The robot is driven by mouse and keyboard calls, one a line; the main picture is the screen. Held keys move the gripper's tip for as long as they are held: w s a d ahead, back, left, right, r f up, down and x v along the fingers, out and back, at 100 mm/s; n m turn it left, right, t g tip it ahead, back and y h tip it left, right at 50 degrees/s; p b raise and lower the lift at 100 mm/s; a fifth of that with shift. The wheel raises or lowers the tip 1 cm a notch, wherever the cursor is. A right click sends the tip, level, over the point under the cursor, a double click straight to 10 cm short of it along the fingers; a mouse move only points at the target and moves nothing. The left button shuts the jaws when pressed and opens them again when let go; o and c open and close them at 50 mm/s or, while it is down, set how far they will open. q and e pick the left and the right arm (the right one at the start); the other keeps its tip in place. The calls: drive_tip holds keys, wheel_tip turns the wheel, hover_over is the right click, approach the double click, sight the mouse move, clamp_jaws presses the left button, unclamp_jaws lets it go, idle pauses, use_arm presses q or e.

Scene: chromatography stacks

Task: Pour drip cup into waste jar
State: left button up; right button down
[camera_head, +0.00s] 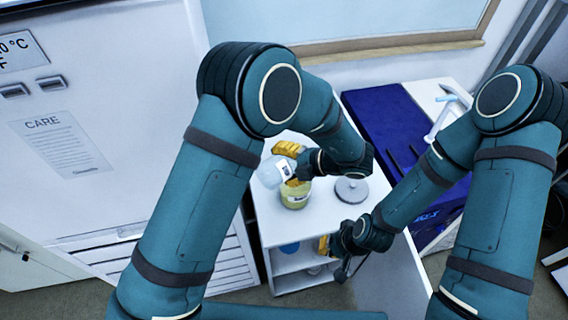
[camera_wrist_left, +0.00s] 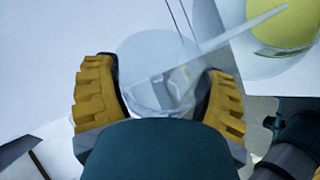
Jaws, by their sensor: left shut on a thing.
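My left gripper (camera_head: 287,158) is shut on a clear drip cup (camera_head: 270,174), with yellow fingers on either side of it. The cup also shows between the fingers in the left wrist view (camera_wrist_left: 150,58). In the head view the cup looks tilted and overlaps the upper left of the waste jar (camera_head: 295,196), a clear jar with yellow contents and a label. The jar also shows at the top right of the left wrist view (camera_wrist_left: 282,24). Whether cup and jar touch is unclear.
A grey round disc (camera_head: 351,190) lies on the white bench (camera_head: 262,222), right of the jar. A blue object (camera_head: 290,248) sits on the shelf below. A large white cabinet (camera_head: 90,180) stands at left. A dark blue surface (camera_head: 385,120) lies behind at right.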

use_arm(q)
drive_tip(key=shift+w+d+m+y, duration=0.15)
drive_tip(key=shift+m+y, duration=0.15)
drive_tip(key=shift+g, duration=0.3)
drive_tip(key=shift+w+d+m+y, duration=0.15)
drive_tip(key=shift+m+y, duration=0.15)
drive_tip(key=shift+r, duration=0.1)
